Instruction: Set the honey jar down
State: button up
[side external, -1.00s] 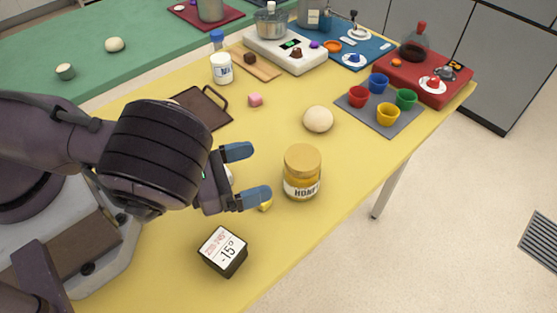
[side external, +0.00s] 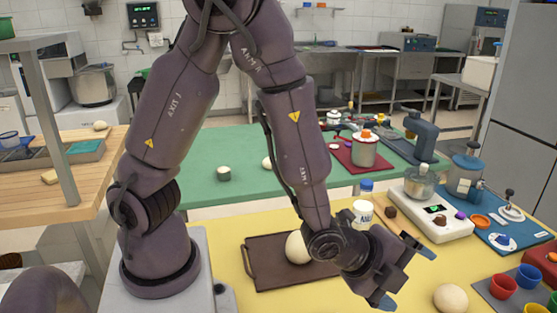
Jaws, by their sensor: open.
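My gripper (side external: 406,277) is open, its blue fingertips apart, over the yellow table (side external: 235,228). Nothing shows between the fingers. The honey jar is not in view in the current side view. One second ago it stood upright on the yellow table just beyond my open fingertips, with a gold lid and a HONEY label.
A brown tray (side external: 268,278) with a pale dough ball (side external: 298,247) lies left of my gripper. Another dough ball (side external: 450,298) lies right. A white bottle (side external: 362,214), a scale (side external: 432,220) and red (side external: 503,286) and blue (side external: 529,276) cups are nearby.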

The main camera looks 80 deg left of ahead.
jog(key=s+a+r+n+g, duration=0.1)
jog(key=s+a+r+n, duration=0.1)
jog(key=a+r+n, duration=0.3)
jog(key=s+a+r+n+g, duration=0.1)
jog(key=s+r+n+g, duration=0.2)
jog(key=r, duration=0.4)
jog(key=s+a+r+n, duration=0.3)
jog(key=s+n, duration=0.1)
jog(key=s, duration=0.2)
jog(key=s+a+r+n+g+y, duration=0.1)
jog(key=s+a+r+n, duration=0.2)
jog(key=s+n, duration=0.2)
jog(key=shift+s+a+r, duration=0.3)
jog(key=shift+s, duration=0.1)
